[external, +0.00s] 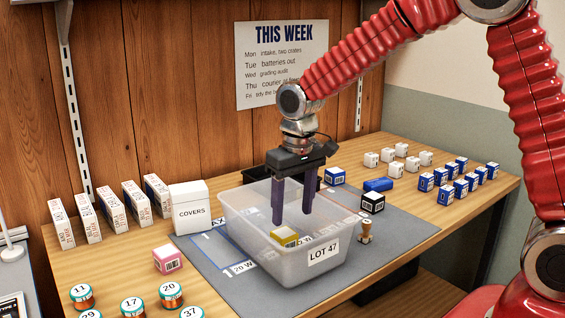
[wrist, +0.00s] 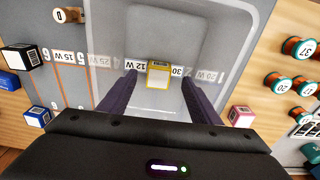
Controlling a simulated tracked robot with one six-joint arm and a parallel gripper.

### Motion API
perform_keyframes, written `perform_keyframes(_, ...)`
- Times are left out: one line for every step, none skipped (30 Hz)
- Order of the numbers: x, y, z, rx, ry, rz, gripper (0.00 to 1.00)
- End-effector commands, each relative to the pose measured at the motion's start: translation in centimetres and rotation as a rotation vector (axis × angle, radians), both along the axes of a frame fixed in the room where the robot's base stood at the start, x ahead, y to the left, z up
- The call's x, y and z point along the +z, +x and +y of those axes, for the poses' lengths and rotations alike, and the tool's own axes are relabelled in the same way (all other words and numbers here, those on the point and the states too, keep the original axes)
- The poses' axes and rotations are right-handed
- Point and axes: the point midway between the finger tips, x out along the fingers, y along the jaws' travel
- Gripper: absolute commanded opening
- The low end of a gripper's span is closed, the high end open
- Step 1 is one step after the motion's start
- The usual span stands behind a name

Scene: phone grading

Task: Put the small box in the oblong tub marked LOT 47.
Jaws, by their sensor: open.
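The small box is yellow with a pale label (external: 284,236). It lies on the floor of the clear oblong tub (external: 262,254), whose front label reads LOT 47. My gripper (external: 292,217) points down into the tub with its two dark fingers apart and nothing between the tips that I can see held. The yellow box sits just below the fingertips. In the wrist view the yellow box (wrist: 158,76) shows between the fingers, apart from both, on the tub floor (wrist: 165,35).
The tub stands on a grey mat (external: 402,240) with printed lines and watt marks. A pink box (external: 167,259) and several numbered reels (external: 82,296) are at left. A black box (external: 372,202), a wooden stamp (external: 366,232) and blue boxes (external: 379,184) lie at right. A COVERS box (external: 191,211) stands behind left.

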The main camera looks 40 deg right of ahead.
Motion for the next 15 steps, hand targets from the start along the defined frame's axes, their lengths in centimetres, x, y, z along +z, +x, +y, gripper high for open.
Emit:
perform_keyframes(0.9,0.0,0.0,0.000,0.001,-0.002,0.57)
perform_keyframes(1.3,0.0,0.0,0.000,0.001,-0.003,0.57)
perform_keyframes(1.7,-0.1,0.0,0.000,0.001,-0.002,0.57)
perform_keyframes(2.0,-0.2,0.0,0.000,0.000,-0.001,0.57)
perform_keyframes(2.2,-0.2,0.0,0.000,0.000,0.000,0.57)
perform_keyframes(2.5,-0.2,0.0,0.000,0.000,0.000,0.57)
perform_keyframes(2.6,-0.2,0.0,0.000,0.000,0.000,0.57)
perform_keyframes(2.7,-0.3,0.0,0.000,0.000,0.000,0.57)
perform_keyframes(2.8,-0.3,0.0,0.000,0.000,0.000,0.57)
perform_keyframes(2.8,-0.3,0.0,0.000,0.000,0.001,0.57)
perform_keyframes(2.8,-0.3,0.0,0.000,0.000,0.001,0.57)
perform_keyframes(2.8,-0.3,0.0,0.000,0.000,0.001,0.57)
perform_keyframes(2.8,-0.3,0.0,0.000,0.000,0.001,0.57)
perform_keyframes(2.8,-0.3,0.0,0.000,0.000,0.001,0.57)
perform_keyframes(2.8,-0.3,0.0,0.000,0.000,0.001,0.57)
